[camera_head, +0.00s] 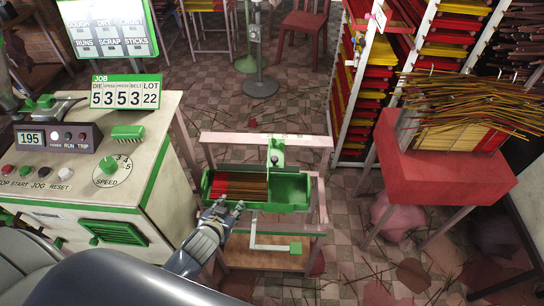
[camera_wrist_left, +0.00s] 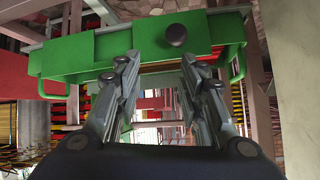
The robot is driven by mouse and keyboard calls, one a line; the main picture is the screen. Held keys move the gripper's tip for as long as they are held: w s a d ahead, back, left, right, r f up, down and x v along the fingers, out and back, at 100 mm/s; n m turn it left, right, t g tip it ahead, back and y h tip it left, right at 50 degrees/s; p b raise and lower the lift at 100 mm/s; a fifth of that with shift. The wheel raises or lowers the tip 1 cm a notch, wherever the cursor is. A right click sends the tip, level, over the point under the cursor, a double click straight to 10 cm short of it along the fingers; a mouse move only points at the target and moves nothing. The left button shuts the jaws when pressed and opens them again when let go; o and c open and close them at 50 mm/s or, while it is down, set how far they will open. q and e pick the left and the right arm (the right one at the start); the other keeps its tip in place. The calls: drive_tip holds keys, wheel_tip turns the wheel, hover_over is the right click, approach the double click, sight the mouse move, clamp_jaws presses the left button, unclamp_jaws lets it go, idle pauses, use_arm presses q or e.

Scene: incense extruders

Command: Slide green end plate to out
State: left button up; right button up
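A green tray (camera_head: 222,194) sits on a light metal frame in the head view, with red and brown sticks lying in its left part. My left gripper (camera_head: 228,208) is at the tray's front edge, left of the knob. In the left wrist view its two fingers (camera_wrist_left: 157,75) are apart with nothing between them, and the green tray (camera_wrist_left: 60,60) and dark knob (camera_wrist_left: 176,35) lie beyond the fingertips. My right gripper is out of view.
A control console (camera_head: 85,190) stands close on the left. A red-topped table (camera_head: 440,180) with incense sticks is on the right, with stacked racks (camera_head: 360,90) behind it. A green-based pole (camera_head: 260,85) stands behind the frame. Loose sticks litter the tiled floor.

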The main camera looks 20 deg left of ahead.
use_arm(q)
drive_tip(key=w+d+r+m+t+h, duration=0.3)
drive_tip(key=w+r+h, duration=0.15)
drive_tip(key=r, duration=0.45)
drive_tip(key=w+d+r+m+t+h, duration=0.35)
drive_tip(key=r+h, duration=0.25)
drive_tip(key=r, duration=0.3)
drive_tip(key=b, duration=0.9)
approach(272, 160)
drive_tip(key=x, duration=0.4)
drive_tip(key=shift+n+g, duration=0.45)
drive_tip(key=x, duration=0.5)
drive_tip(key=shift+w+r, duration=0.1)
drive_tip(key=shift+w, duration=0.15)
drive_tip(key=shift+b+x, duration=0.35)
drive_tip(key=shift+x, duration=0.5)
drive_tip(key=shift+r, duration=0.1)
drive_tip(key=shift+s, duration=0.1)
clamp_jaws()
